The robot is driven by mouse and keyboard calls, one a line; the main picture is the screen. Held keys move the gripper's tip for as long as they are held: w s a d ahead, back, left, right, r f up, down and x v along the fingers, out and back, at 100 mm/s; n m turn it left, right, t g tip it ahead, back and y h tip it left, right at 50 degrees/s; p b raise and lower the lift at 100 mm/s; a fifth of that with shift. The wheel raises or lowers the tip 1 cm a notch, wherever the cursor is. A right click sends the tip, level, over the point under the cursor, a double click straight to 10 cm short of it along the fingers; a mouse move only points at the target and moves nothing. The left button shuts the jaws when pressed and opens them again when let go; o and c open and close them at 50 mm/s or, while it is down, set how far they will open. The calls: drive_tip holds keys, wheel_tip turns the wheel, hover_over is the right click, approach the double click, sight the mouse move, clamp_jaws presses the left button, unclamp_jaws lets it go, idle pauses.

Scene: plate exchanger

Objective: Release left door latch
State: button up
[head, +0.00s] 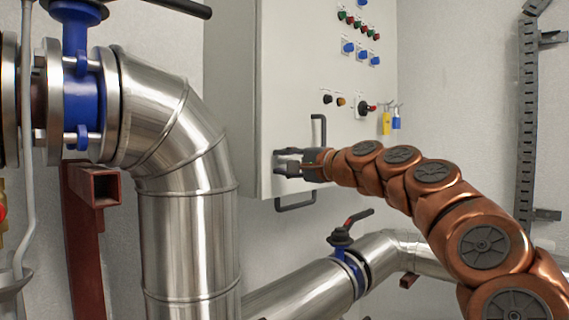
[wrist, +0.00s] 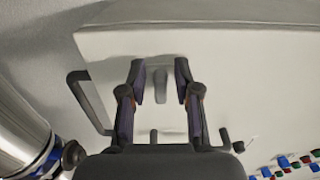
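The left door latch (wrist: 160,86) is a small grey lever on the pale cabinet door. In the wrist view it lies between my two spread fingers, with a gap on each side. My gripper (wrist: 160,72) is open, and its fingertips reach toward the door. In the head view my gripper (head: 279,163) is at the lower left part of the cabinet front (head: 290,90). There the fingers hide the latch, and I cannot tell whether they touch the door.
A dark upright handle (head: 323,132) and a lower handle (head: 297,203) stick out close to my gripper. Buttons (head: 360,25) and padlocks (head: 386,122) are to the right. A large steel pipe (head: 188,210) stands at left; a valve (head: 345,240) sits below.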

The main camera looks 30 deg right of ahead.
idle(0.3)
drive_tip(key=v, duration=1.2)
idle(0.5)
